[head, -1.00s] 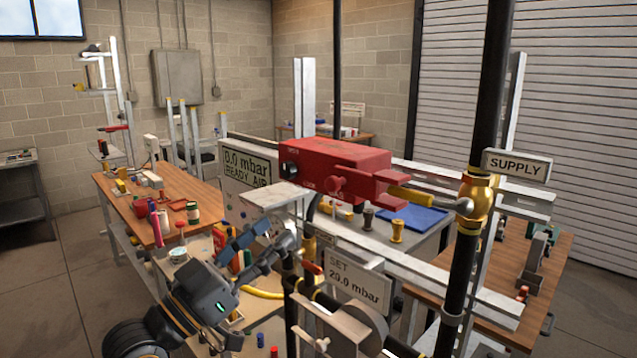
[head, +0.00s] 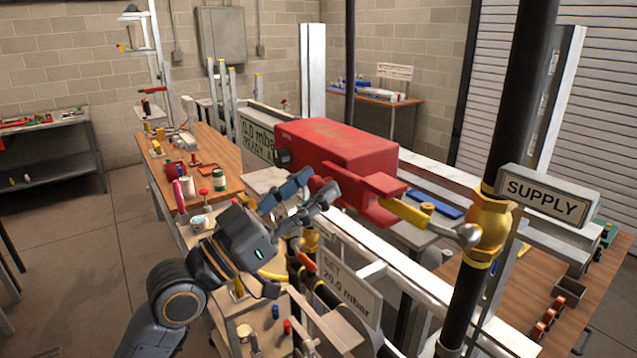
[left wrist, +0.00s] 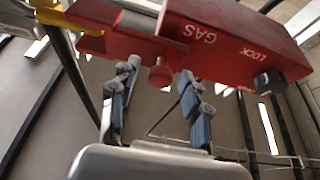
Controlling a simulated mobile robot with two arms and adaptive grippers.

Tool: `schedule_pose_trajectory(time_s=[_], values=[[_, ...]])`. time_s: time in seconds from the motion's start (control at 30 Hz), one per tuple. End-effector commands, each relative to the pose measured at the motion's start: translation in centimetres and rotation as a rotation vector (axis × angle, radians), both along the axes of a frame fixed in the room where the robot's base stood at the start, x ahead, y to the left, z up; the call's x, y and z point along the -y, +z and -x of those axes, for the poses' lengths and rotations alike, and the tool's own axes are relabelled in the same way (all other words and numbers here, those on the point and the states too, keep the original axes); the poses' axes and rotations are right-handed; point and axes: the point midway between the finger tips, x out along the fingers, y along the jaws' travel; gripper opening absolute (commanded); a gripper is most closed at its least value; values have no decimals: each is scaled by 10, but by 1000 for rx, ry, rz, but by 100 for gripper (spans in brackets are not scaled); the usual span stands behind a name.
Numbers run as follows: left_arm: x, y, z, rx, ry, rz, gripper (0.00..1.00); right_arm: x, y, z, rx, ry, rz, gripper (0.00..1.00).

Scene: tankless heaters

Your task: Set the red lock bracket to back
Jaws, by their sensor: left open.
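The red lock bracket (head: 335,145) is a red box on the pale rail, with a flat red jaw (head: 385,186) at its right end beside the yellow valve handle (head: 405,212). In the left wrist view the box (left wrist: 235,40) reads GAS and LOCK, with a black knob (left wrist: 269,83) at one end. A red knob (left wrist: 161,75) hangs from its near side. My left gripper (head: 315,190) is open in front of the box. In the left wrist view its fingers (left wrist: 160,85) stand on either side of the red knob, with gaps showing. My right gripper is out of view.
The brass supply valve (head: 489,225) sits on a black vertical pipe beside the SUPPLY sign (head: 546,195). The SET sign (head: 350,287) and pipework are below my gripper. A wooden bench (head: 215,160) with small items stands left.

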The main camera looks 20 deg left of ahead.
Motion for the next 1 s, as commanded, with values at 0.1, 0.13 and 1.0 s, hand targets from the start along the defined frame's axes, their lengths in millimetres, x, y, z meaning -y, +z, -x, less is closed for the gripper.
schedule_pose_trajectory(time_s=[0.1, 0.13, 1.0], values=[[0, 0, 0, 0, 0, 0, 47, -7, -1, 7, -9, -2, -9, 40], [0, 0, 0, 0, 0, 0, 47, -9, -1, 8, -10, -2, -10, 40], [-33, -3, -26, 0, 3, -3, 0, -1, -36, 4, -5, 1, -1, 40]])
